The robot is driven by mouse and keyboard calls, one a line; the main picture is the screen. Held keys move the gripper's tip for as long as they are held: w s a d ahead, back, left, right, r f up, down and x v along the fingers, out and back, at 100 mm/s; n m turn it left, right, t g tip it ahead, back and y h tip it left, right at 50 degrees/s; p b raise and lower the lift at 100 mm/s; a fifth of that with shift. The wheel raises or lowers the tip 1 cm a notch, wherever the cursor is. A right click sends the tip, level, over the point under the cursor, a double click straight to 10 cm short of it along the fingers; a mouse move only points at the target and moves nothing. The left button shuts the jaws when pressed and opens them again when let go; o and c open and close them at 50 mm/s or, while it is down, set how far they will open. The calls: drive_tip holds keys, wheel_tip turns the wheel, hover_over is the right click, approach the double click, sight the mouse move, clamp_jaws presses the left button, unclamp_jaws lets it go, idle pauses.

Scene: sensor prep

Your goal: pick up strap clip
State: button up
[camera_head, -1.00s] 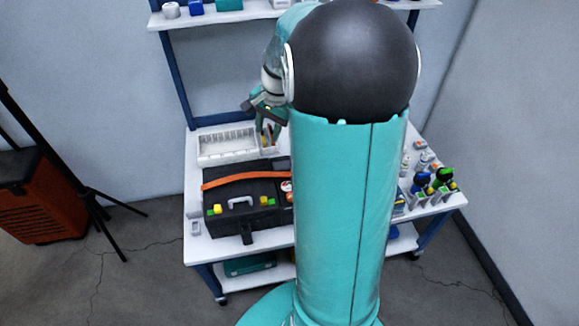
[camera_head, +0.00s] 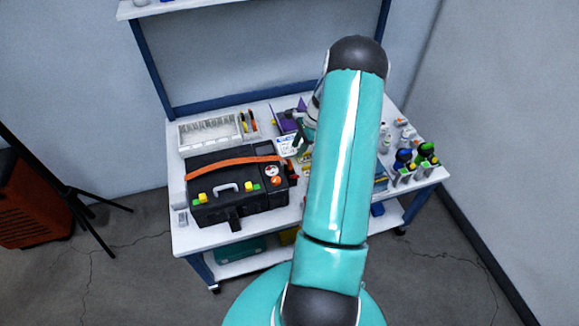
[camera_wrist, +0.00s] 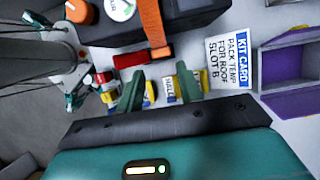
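My gripper (camera_wrist: 163,80) is open, with its two teal fingers apart and nothing held between them. In the head view my gripper (camera_head: 303,141) is over the table, just right of the black toolbox (camera_head: 215,206). An orange strap (camera_head: 235,164) lies across the toolbox, and its end (camera_wrist: 155,30) hangs toward the fingers in the wrist view. A red piece (camera_wrist: 130,60) sits beside the toolbox, beyond the left fingertip. I cannot tell whether it is the strap clip. Small labelled packets (camera_wrist: 170,92) with yellow parts lie below and between the fingers.
A white kit card (camera_wrist: 229,62) and a purple open box (camera_wrist: 285,65) lie to the right in the wrist view. A white divided tray (camera_head: 208,131) stands behind the toolbox. Bottles and green- and blue-topped items (camera_head: 426,155) crowd the table's right side.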

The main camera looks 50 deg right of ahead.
sight(290, 162)
drive_tip(key=x, duration=0.9)
drive_tip(key=c, duration=0.6)
